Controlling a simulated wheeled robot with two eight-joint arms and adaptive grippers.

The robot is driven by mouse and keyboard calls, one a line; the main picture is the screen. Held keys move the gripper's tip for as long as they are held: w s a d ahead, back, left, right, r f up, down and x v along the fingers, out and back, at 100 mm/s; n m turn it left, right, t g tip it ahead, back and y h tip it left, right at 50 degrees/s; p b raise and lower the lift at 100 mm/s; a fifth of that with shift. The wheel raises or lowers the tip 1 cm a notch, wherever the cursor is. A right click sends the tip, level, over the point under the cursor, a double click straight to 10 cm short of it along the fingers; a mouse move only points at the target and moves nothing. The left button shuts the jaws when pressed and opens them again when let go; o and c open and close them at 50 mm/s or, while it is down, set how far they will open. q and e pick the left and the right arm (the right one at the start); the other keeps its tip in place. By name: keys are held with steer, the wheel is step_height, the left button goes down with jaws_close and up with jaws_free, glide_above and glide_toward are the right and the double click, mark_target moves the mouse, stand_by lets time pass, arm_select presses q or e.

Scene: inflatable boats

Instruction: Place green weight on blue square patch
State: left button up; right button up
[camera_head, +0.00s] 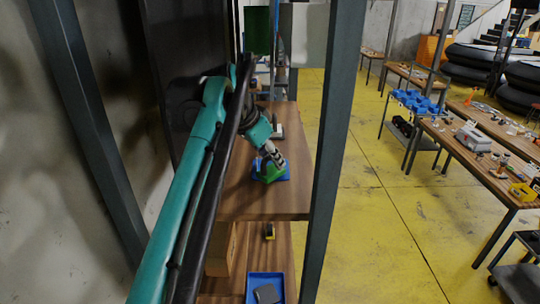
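The green weight (269,174) is on the wooden shelf board, over the blue square patch (285,178). Blue shows around its sides; whether it rests fully on the patch or slightly above it is too small to tell. My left gripper (271,160) comes down from the upper left, with its fingers right at the top of the green weight. The fingertips are small and partly merge with the weight, so I cannot tell whether they are closed on it. My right gripper is not in view.
Dark metal posts (334,150) frame the shelf. Another object (277,130) stands behind the gripper. Yellow floor and cluttered tables lie to the right.

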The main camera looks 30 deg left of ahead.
arm_select(q)
steer(key=shift+r, duration=0.3)
steer(key=v, duration=1.1)
steer(key=shift+s+r+b, duration=0.2)
steer(key=shift+r+b, duration=0.1)
steer(key=shift+r, duration=0.05)
steer(key=shift+f, duration=0.1)
